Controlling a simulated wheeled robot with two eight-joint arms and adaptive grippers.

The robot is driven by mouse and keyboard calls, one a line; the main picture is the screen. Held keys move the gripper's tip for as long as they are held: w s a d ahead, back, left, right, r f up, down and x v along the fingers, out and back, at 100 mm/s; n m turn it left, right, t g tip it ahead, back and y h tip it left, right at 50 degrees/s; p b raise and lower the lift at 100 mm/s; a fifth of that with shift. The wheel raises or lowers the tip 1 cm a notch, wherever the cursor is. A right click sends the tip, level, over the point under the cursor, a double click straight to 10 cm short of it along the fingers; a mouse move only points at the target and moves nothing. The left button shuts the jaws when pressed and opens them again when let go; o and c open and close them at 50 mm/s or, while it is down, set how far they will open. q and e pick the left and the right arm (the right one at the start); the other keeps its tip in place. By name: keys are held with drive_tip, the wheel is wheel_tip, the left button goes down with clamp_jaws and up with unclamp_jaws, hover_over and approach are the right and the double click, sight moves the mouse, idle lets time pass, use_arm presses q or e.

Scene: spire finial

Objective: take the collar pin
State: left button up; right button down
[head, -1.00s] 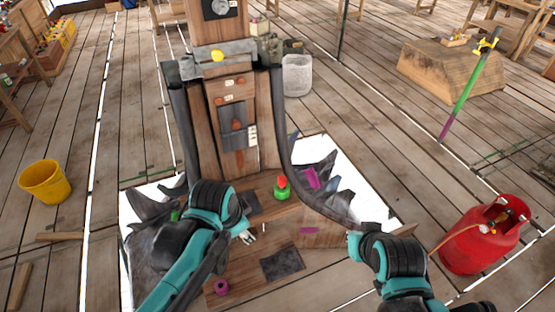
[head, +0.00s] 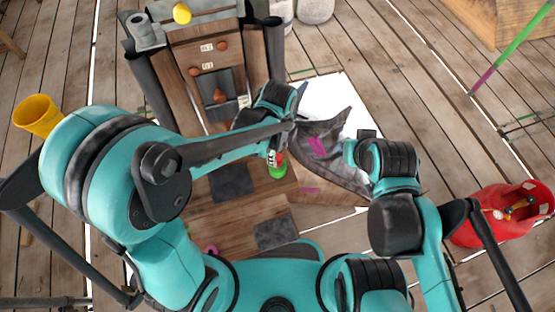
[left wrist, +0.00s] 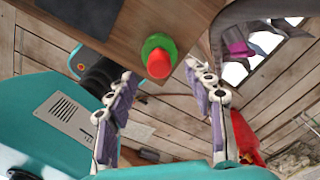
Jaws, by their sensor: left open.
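A small piece with a green base and red top (head: 278,168) stands on the wooden bench top, below the spire; I cannot tell for certain that it is the collar pin. It also shows in the left wrist view (left wrist: 158,58), just beyond the fingertips. My left gripper (left wrist: 160,78) is open, its two fingers apart on either side of the piece's line, nothing between them. In the head view the left forearm and wrist largely hide this gripper. My right arm's wrist shows at the right, but its fingers are hidden.
The wooden spire (head: 188,58) carries orange pegs (head: 222,46) and a yellow knob (head: 182,13). A red gas cylinder (head: 500,214) stands at right, a yellow bucket (head: 37,115) at left.

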sight(278, 157)
use_arm(q)
wheel_tip(278, 157, down, 3)
drive_tip(key=shift+w+f+b, duration=0.1)
drive_tip(key=shift+f+b, duration=0.05)
drive_tip(key=shift+b, duration=0.4)
drive_tip(key=shift+f, duration=0.45)
clamp_jaws()
drive_tip(key=shift+r, duration=0.15)
